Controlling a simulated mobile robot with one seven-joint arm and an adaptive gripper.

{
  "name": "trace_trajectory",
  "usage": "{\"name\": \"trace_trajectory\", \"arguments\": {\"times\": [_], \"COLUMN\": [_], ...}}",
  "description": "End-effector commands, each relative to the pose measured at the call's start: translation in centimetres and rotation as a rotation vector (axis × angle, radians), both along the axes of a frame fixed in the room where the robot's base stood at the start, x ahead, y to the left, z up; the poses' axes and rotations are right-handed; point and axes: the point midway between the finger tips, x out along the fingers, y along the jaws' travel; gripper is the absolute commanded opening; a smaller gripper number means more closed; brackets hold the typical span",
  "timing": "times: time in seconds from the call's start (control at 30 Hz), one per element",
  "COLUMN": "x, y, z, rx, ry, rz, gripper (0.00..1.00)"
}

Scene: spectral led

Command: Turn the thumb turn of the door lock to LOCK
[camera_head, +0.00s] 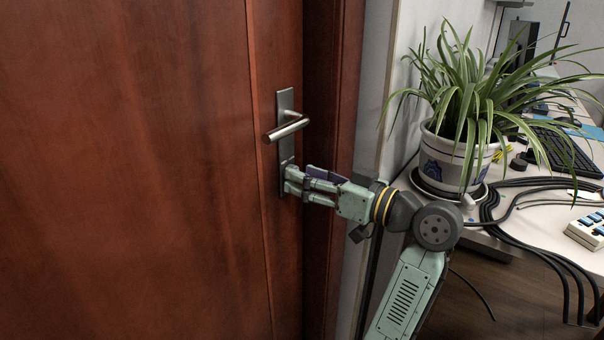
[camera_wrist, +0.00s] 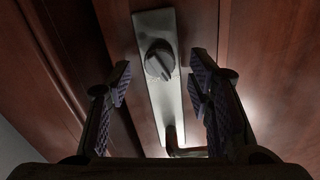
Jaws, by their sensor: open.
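The door lock's thumb turn (camera_wrist: 159,62) is a round knob with a raised grip bar on a metal plate (camera_wrist: 168,104). It shows in the wrist view, between and beyond the fingertips, with its bar tilted. My gripper (camera_wrist: 159,80) is open, with one finger on each side of the thumb turn and nothing held. In the head view my gripper (camera_head: 287,180) is at the lower part of the lock plate (camera_head: 285,100) and hides the thumb turn. I cannot tell whether the fingers touch it. No LOCK marking is readable.
The door handle (camera_head: 287,130) sticks out just above my gripper; part of it shows in the wrist view (camera_wrist: 185,150). The brown door (camera_head: 130,170) fills the left. A potted plant (camera_head: 455,160) and cables (camera_head: 530,225) are on the table at right.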

Motion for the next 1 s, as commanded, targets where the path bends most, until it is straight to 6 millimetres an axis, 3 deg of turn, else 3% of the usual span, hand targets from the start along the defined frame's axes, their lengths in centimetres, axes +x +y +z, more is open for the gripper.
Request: {"name": "trace_trajectory", "arguments": {"times": [0.2, 0.47, 1.0], "x": [0.84, 0.87, 0.86], "y": [1.21, 1.24, 1.2], "z": [-0.01, -0.02, -0.01], "rx": [0.0, 0.0, 0.0], "ry": [0.0, 0.0, 0.0], "rz": [0.0, 0.0, 0.0], "gripper": [0.47, 0.46, 0.1]}}
